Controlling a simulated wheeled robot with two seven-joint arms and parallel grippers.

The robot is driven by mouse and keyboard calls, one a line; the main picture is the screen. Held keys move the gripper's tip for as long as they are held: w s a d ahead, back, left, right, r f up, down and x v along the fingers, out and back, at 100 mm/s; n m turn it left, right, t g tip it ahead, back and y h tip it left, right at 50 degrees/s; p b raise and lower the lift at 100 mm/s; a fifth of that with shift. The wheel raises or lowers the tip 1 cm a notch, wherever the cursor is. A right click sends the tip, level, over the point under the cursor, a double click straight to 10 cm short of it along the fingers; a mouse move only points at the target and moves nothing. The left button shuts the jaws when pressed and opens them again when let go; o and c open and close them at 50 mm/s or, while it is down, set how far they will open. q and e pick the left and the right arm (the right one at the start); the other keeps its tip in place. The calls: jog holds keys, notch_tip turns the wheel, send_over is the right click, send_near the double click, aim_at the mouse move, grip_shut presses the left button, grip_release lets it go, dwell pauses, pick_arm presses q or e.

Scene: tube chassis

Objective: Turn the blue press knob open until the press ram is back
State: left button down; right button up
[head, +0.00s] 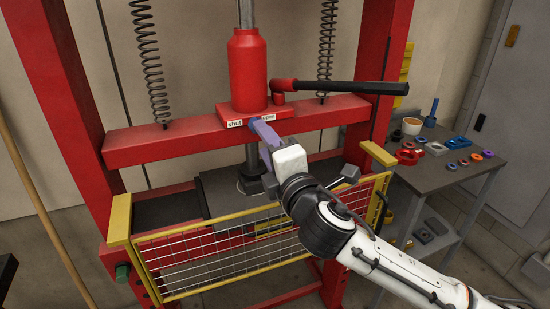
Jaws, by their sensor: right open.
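The blue press knob (254,121) sits on the front of the red jack base, between a "shut" label (235,124) and an "open" label (268,118). It is mostly hidden by my right gripper. My right gripper (262,131) is open, its purple fingers reaching up to the knob. I cannot tell whether they touch it or stand around it. The red jack cylinder (248,72) stands above. The dark press ram (251,160) shows below the crossbeam, its lower end close to the press bed. My left gripper is not in view.
A yellow-framed mesh guard (215,258) stands before the press bed, below my right arm. A black-handled pump lever (340,88) juts right from the jack. Springs hang on both sides. A grey side table (433,178) with several small parts stands at the right.

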jog(key=v, duration=0.6)
jog(key=shift+s+b, duration=0.35)
jog(key=shift+s, duration=0.05)
jog(key=shift+d+f, duration=0.1)
jog(key=shift+d, duration=0.05)
jog(key=s+d+f+m+g+h, duration=0.3)
jog(key=s+d+f+m+g, duration=0.2)
jog(key=s+d+f+m, duration=0.6)
jog(key=s+d+f+m+g+h, duration=0.25)
jog(key=s+f+m+g, duration=0.45)
jog(key=f, duration=0.8)
jog(key=s+d+f+m+g, duration=0.1)
jog(key=s+d+f+m, duration=0.15)
jog(key=s, duration=0.45)
jog(key=s+d+f+m+g, duration=0.1)
jog(key=s+d+f, duration=0.15)
jog(key=s, duration=0.35)
jog(key=w+a+f+t+y, duration=0.1)
jog(key=w+a+f+t, duration=0.1)
jog(key=f, duration=0.4)
jog(key=w+a+f+t+y, duration=0.1)
jog(key=w+a+f+t, duration=0.1)
jog(key=f, duration=0.5)
jog(key=shift+a+t, duration=0.6)
jog(key=shift+a, duration=0.1)
jog(key=shift+f, duration=0.1)
